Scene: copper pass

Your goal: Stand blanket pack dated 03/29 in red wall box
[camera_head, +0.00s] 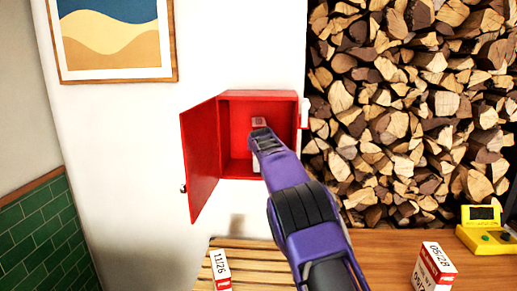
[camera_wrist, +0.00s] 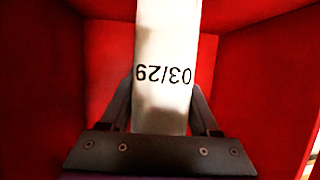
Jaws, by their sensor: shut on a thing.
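The red wall box (camera_head: 229,146) hangs on the white wall with its door (camera_head: 201,160) swung open to the left. My gripper (camera_wrist: 161,105) is inside the box opening and shut on a white pack (camera_wrist: 166,62). The pack's face reads 03/29, upside down in the wrist view. Red box walls surround it there. In the head view my arm hides most of the held pack, and only a small part of it shows. I cannot tell whether the pack touches the box floor.
A pack marked 11/26 (camera_head: 221,270) stands on the slatted wood at the front. A pack marked 05/28 (camera_head: 436,265) is on the wooden top at right, near a yellow device (camera_head: 484,230). Stacked firewood (camera_head: 420,100) fills the right. A framed picture (camera_head: 115,40) hangs at upper left.

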